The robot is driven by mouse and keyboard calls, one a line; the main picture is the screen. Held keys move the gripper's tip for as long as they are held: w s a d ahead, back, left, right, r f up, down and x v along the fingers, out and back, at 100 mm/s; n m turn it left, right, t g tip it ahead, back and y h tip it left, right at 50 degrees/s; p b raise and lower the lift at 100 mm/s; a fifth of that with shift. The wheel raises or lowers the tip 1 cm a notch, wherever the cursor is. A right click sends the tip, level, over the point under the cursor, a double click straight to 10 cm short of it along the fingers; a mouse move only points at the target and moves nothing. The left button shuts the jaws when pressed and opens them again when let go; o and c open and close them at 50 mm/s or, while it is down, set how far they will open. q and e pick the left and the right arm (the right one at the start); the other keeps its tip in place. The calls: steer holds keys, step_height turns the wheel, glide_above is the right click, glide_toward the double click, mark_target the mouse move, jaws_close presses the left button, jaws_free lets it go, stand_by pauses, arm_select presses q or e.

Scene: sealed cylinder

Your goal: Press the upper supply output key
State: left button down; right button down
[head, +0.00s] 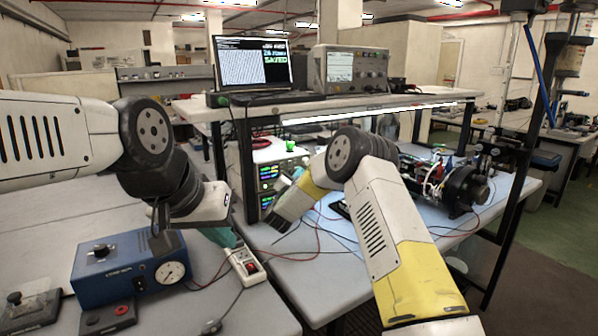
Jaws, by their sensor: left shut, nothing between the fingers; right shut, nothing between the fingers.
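Two stacked supply units stand under the bench shelf in the head view. The upper supply (267,172) has lit green and blue readouts, and the lower supply (265,202) sits below it. The upper output key is too small to make out. My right gripper (281,222) is shut and empty, with its tip low in front of and to the right of the stack, apart from the upper unit as far as I can see. My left gripper (164,243) is shut and empty, hanging in front of the blue gauge box.
The blue box (112,272) with a dial gauge stands at the front left. A white power strip (245,266) with a red switch lies right of it. Loose cables cross the blue mat. A laptop (253,65) and an instrument (350,70) stand on the shelf. A motor rig (462,190) is at right.

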steer(key=shift+w, duration=0.1)
stand_by(0.5)
steer(key=shift+s+d, duration=0.4)
steer(key=shift+s, duration=0.25)
steer(key=shift+s+d, duration=0.45)
steer(key=shift+s, duration=0.25)
steer(key=shift+s+d, duration=0.45)
steer(key=shift+s, duration=0.25)
steer(key=shift+s+d, duration=0.45)
steer(key=shift+s, duration=0.25)
